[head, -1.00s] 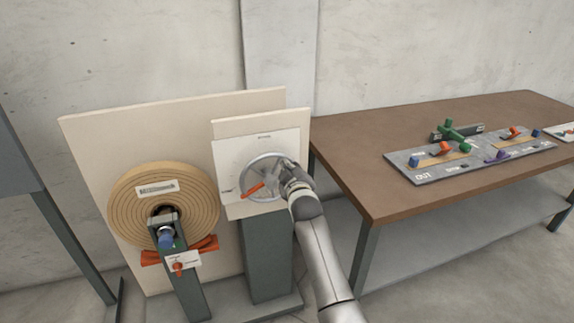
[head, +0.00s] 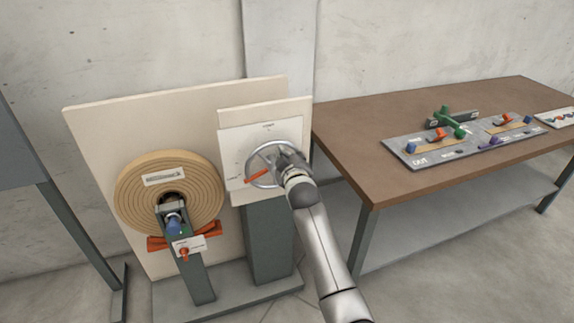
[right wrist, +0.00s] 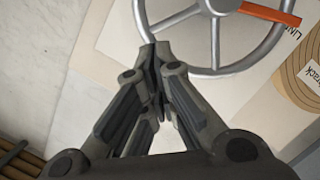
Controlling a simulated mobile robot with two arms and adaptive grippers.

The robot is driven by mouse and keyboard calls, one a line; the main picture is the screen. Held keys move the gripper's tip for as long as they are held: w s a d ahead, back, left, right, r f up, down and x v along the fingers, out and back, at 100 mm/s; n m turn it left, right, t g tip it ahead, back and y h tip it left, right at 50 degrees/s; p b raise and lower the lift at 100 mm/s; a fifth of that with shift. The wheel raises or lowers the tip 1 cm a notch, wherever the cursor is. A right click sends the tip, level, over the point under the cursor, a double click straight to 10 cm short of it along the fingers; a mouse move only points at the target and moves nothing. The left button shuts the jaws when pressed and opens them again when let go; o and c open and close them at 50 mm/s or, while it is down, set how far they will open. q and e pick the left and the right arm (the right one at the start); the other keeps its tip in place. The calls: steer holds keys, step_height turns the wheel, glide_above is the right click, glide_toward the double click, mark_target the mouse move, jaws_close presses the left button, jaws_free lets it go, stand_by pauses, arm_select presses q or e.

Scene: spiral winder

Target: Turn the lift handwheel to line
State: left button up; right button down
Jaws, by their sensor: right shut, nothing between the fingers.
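The lift handwheel is a grey spoked wheel (head: 251,164) on a pale panel, with an orange pointer (head: 257,175) aimed down-left towards a small label (head: 233,178). In the right wrist view the wheel rim (right wrist: 216,72) fills the upper part. The orange pointer (right wrist: 270,13) ends close to the label (right wrist: 294,40), which is partly cut off. My right gripper (head: 281,153) is at the wheel's right part. Its fingers (right wrist: 154,48) are shut with nothing between them, and the tips overlap the rim in view; contact is unclear. My left gripper is not in view.
A tan spiral roll (head: 205,195) on a green stand with orange parts is left of the wheel. A brown table (head: 370,165) at the right carries a grey board (head: 405,158) with coloured knobs.

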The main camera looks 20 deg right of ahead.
steer(key=d+v, duration=0.1)
steer(key=v, duration=0.6)
steer(key=s+a+f+g+y, duration=0.1)
steer(key=s+a+f+g, duration=0.15)
steer(key=f, duration=0.85)
steer(key=s+a+f+g+y, duration=0.1)
steer(key=s+f, duration=0.2)
steer(key=f, duration=0.7)
steer(key=s+f+m+g, duration=0.1)
steer(key=s+f+g, duration=0.1)
steer(key=s+f, duration=0.75)
steer(key=s+f+m+g, duration=0.1)
steer(key=s+f+g, duration=0.35)
steer(key=f, duration=0.75)
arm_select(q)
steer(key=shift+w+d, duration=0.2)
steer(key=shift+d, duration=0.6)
arm_select(e)
steer(key=s+d+f+m+g, duration=0.1)
steer(key=s+f, duration=0.5)
steer(key=s, duration=0.7)
steer(key=s+d+f+m+g, duration=0.1)
steer(key=s+f, duration=0.4)
steer(key=s, duration=0.9)
steer(key=s+d+f+g, duration=0.2)
steer(key=s+f, duration=0.4)
steer(key=s, duration=0.7)
steer(key=shift+s+d+f+m+g, duration=0.25)
steer(key=shift+s+f+m+g, duration=0.05)
steer(key=shift+m+g, duration=0.1)
